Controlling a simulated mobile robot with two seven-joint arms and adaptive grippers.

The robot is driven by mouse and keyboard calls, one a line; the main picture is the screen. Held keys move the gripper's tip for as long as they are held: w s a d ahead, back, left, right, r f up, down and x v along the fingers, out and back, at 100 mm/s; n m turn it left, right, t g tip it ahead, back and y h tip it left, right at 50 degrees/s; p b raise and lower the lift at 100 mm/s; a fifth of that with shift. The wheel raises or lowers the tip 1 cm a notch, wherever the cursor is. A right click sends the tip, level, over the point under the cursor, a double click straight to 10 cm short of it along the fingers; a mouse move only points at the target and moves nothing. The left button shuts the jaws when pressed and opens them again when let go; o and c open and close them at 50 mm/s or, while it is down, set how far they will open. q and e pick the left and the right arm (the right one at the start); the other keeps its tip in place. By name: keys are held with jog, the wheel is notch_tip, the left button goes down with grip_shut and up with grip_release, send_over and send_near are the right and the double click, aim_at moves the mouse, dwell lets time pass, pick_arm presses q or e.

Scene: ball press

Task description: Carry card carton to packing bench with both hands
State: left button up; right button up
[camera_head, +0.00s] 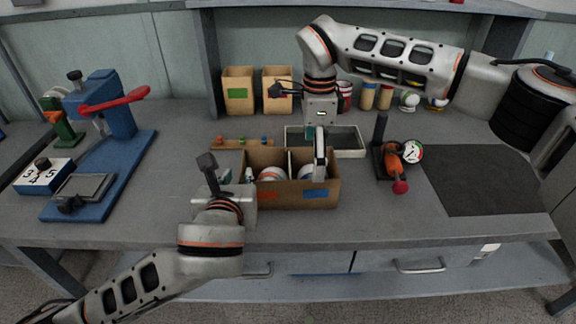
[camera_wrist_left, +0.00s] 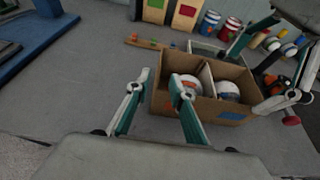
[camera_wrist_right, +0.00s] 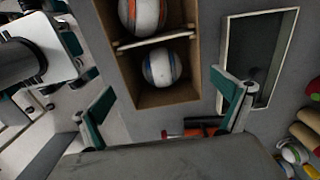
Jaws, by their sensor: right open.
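The brown card carton (camera_head: 304,199) stands on the grey bench top (camera_head: 390,221). It is open at the top, with a divider and a striped white ball on each side, and shows red and blue patches in front. My right gripper (camera_head: 316,146) is open above the right part. In the right wrist view its fingers (camera_wrist_right: 168,98) spread either side of the carton's end (camera_wrist_right: 168,97). Contact is unclear.
A blue press (camera_head: 112,110) with a red lever stands at left, beside a numbered block (camera_head: 43,177). A shallow tray (camera_head: 348,141) lies behind the carton. A red-handled tool (camera_head: 393,165) and gauge (camera_head: 412,152) are to its right, before a bare dark mat (camera_head: 483,180).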

aim_at(242, 164)
jog(key=shift+w, duration=0.4)
jog(key=shift+s+r, duration=0.1)
jog(key=shift+s, duration=0.2)
pick_arm(q)
jog(key=shift+x, duration=4.05)
pick_arm(e)
jog(key=shift+f, duration=3.95)
pick_arm(q)
jog(key=shift+r, duration=0.2)
jog(key=c, duration=0.4)
pick_arm(e)
jog(key=c, duration=0.4)
pick_arm(q)
grip_shut()
pick_arm(e)
jog(key=c, duration=0.7)
pick_arm(q)
jog(key=shift+r, duration=0.1)
pick_arm(e)
jog(key=shift+o, duration=0.2)
